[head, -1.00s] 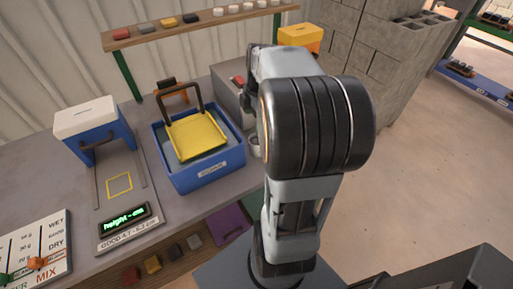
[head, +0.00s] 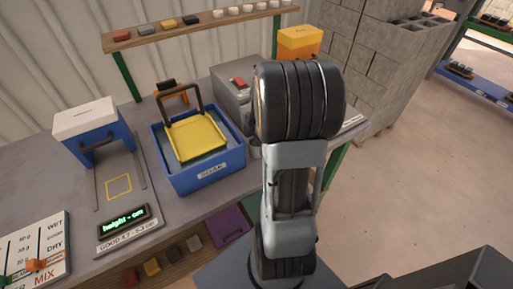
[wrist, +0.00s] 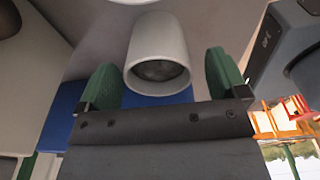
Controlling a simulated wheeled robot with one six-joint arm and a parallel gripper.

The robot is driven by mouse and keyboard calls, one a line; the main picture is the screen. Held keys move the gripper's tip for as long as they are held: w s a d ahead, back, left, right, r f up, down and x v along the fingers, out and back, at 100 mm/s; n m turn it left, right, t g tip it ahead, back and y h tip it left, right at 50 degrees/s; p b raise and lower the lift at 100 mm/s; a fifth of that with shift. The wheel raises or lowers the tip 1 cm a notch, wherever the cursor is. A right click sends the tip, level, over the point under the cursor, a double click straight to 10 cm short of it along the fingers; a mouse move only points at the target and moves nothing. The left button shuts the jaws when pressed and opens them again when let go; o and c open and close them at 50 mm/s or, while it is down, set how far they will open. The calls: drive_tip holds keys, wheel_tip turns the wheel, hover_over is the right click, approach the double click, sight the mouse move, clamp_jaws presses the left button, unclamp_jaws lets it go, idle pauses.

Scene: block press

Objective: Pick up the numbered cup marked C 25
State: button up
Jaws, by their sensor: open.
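In the wrist view a pale grey cup (wrist: 158,40) lies ahead of my gripper (wrist: 158,66), between the lines of its two green fingers. The fingers are spread apart, with a gap between each finger and the cup, and hold nothing. The cup's round end with a dark inside faces the camera. No number or letter shows on it, so I cannot tell whether it is C 25. In the head view a small grey cup (head: 254,148) is partly visible beside the blue tub, mostly covered by my arm. My gripper is hidden behind my arm there.
A blue tub (head: 208,178) with a yellow tray stands left of my arm. A grey box (head: 229,92) with a red top piece and a yellow box (head: 299,42) stand behind. Several white cups line the upper shelf (head: 150,39). A blue press (head: 93,145) is further left.

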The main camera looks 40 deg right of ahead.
drive_tip(key=shift+w+a+f, duration=0.1)
drive_tip(key=shift+f, duration=1.65)
drive_tip(key=c, duration=1.1)
drive_tip(key=shift+r, duration=0.15)
